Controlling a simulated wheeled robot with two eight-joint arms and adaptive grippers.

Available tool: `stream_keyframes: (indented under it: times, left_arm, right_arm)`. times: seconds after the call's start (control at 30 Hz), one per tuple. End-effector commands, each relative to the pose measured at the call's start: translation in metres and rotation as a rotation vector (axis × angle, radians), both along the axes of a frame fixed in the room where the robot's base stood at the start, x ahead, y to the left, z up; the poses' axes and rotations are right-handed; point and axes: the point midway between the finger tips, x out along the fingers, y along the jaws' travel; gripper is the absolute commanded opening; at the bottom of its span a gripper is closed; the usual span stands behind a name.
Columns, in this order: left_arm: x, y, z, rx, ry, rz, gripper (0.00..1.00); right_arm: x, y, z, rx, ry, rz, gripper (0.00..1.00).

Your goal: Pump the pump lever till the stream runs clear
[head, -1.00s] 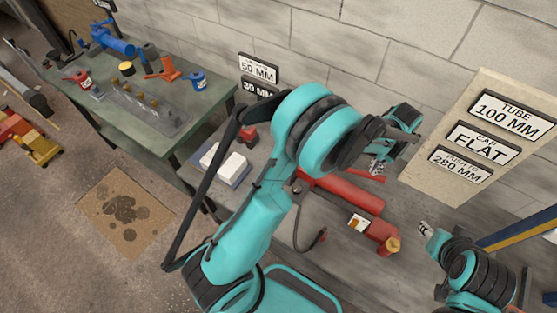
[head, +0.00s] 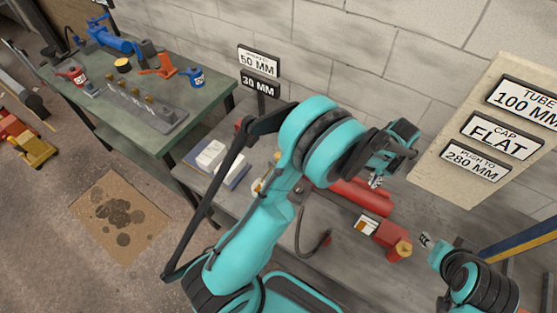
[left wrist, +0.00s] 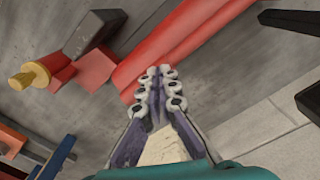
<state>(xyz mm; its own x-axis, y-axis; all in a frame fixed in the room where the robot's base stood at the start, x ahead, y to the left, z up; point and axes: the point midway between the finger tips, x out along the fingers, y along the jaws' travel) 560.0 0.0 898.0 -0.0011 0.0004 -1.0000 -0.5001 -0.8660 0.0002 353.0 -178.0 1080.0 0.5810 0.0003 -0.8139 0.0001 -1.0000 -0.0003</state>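A red pump (head: 362,196) lies on the grey bench, with a long tube and an end block (head: 392,236) carrying a yellow knob. The same red tube (left wrist: 190,40) crosses the left wrist view, with the yellow knob (left wrist: 30,76) at left. I cannot make out the pump lever or any stream. My left gripper (head: 377,181) is over the tube; in the left wrist view its fingertips (left wrist: 157,74) are together, with nothing seen between them. Whether they touch the tube is unclear. My right gripper (head: 425,240) is small, right of the end block.
A black curved hose (head: 316,243) lies on the bench before the pump. A white block on a blue base (head: 222,160) stands at left. A sign board (head: 440,185) leans behind. A green table (head: 205,108) with cans and tools is farther left. A stained mat (head: 85,215) lies on the floor.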

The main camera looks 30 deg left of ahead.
Motion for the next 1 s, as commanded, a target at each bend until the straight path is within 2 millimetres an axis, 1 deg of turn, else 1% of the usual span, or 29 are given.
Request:
stream_keyframes:
  times: [0.17,0.6,0.7,1.0]
  left_arm:
    - [0.000,0.000,0.017,0.000,-0.001,0.001,0.00]
    - [0.000,0.000,0.081,-0.001,-0.001,0.000,0.00]
    - [0.000,0.000,0.086,-0.001,-0.001,0.000,0.00]
    - [0.000,0.000,0.085,-0.001,-0.001,0.000,0.00]
  right_arm:
    - [0.000,0.000,0.013,0.000,0.000,0.000,0.40]
    - [0.000,0.000,0.052,0.000,0.000,0.000,0.40]
    - [0.000,0.000,0.054,0.000,0.000,0.000,0.40]
    - [0.000,0.000,0.052,0.000,0.000,0.000,0.40]
